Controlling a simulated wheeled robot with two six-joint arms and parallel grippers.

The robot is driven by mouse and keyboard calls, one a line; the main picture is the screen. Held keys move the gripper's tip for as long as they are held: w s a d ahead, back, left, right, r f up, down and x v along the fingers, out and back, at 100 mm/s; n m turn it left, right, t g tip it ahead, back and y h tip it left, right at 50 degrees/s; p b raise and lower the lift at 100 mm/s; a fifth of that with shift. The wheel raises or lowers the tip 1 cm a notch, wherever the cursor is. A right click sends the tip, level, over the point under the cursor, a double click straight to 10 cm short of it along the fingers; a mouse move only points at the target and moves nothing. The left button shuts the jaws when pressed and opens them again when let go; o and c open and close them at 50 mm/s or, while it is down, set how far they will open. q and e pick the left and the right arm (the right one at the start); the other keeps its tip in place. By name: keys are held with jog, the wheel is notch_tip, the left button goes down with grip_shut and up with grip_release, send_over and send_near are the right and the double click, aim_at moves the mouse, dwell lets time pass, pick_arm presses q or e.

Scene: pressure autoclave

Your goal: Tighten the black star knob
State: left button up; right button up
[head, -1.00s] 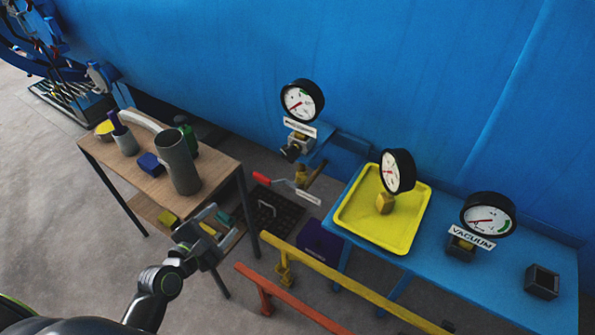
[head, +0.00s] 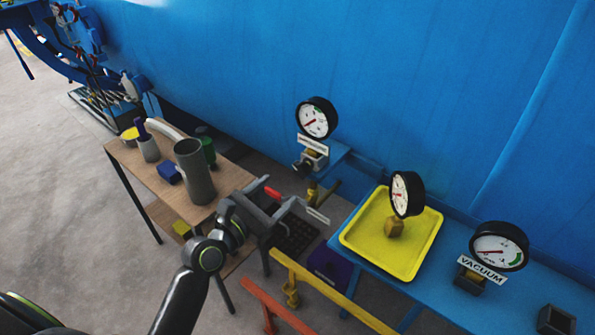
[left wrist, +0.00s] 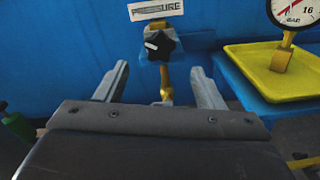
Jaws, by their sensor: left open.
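The black star knob (left wrist: 158,45) has a white mark on its face and sits on a brass fitting under the PRESSURE label. In the head view the knob (head: 301,166) shows dark and small below the left gauge. My left gripper (head: 282,193) is open and empty, below and to the left of the knob. In the left wrist view the fingers (left wrist: 159,72) stand apart, with the knob beyond and slightly above the tips, between them. The fingers do not touch it. My right gripper is not in view.
A red-handled valve lever (head: 272,193) lies close behind the gripper. A wooden table (head: 130,155) with a grey cylinder (head: 195,172) stands left. A yellow tray (head: 357,238) on a blue bench holds a gauge (head: 406,194). Yellow (head: 330,287) and orange rails run in front.

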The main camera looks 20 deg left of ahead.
aim_at(300, 170)
pick_arm(q)
jog(key=x, duration=0.8)
jog(key=shift+w+f, duration=0.1)
jog(key=shift+w, duration=0.1)
jog(key=c, duration=1)
jog(key=shift+o, duration=0.2)
